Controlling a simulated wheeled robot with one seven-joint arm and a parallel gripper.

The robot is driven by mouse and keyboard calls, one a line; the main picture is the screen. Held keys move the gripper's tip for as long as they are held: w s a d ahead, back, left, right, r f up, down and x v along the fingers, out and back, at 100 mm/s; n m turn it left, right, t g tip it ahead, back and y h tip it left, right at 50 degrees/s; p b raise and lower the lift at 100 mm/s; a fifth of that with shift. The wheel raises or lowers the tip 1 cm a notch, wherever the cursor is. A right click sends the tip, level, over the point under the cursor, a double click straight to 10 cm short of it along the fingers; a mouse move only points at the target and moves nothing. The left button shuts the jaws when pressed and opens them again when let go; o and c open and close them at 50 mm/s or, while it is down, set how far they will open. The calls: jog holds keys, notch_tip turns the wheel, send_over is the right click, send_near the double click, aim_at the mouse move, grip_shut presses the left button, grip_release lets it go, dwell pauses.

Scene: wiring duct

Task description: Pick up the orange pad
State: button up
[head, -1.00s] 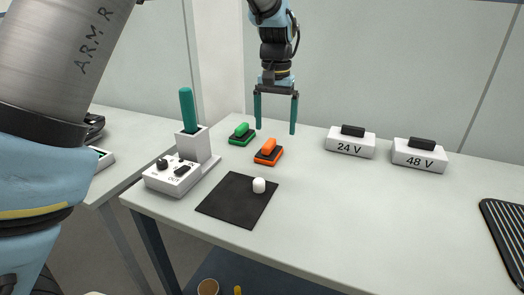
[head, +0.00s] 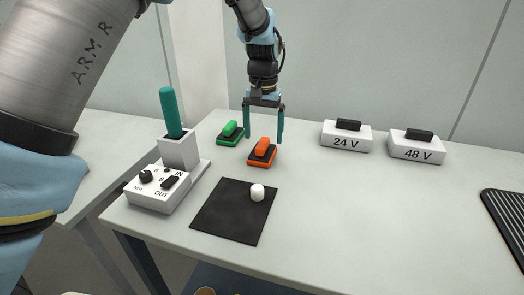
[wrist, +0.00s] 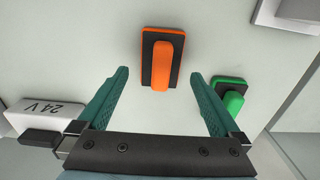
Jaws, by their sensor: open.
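The orange pad (head: 263,153) is a dark block with an orange base edge and a raised orange handle, lying on the pale table. In the wrist view the orange pad (wrist: 161,62) lies ahead of the fingertips, roughly midway between them. My gripper (head: 264,136) has two teal fingers and hangs pointing down, above and slightly behind the pad in the head view. It is open and empty, and its fingers do not touch the pad. In the wrist view my gripper (wrist: 160,78) spreads wider than the pad.
A green pad (head: 230,133) lies close to the left of the orange one. A white control box (head: 157,188) with a teal stick in its holder stands further left. White 24 V (head: 346,137) and 48 V (head: 417,147) blocks stand right.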

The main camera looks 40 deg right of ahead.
aim_at(262, 142)
jog(key=shift+a+f+p, duration=0.15)
jog(key=shift+f+p, duration=0.6)
jog(key=shift+f, duration=1.6)
jog(key=c, duration=1.2)
notch_tip(262, 142, up, 10)
jog(key=shift+r+b, duration=0.1)
jog(key=shift+b, duration=1.05)
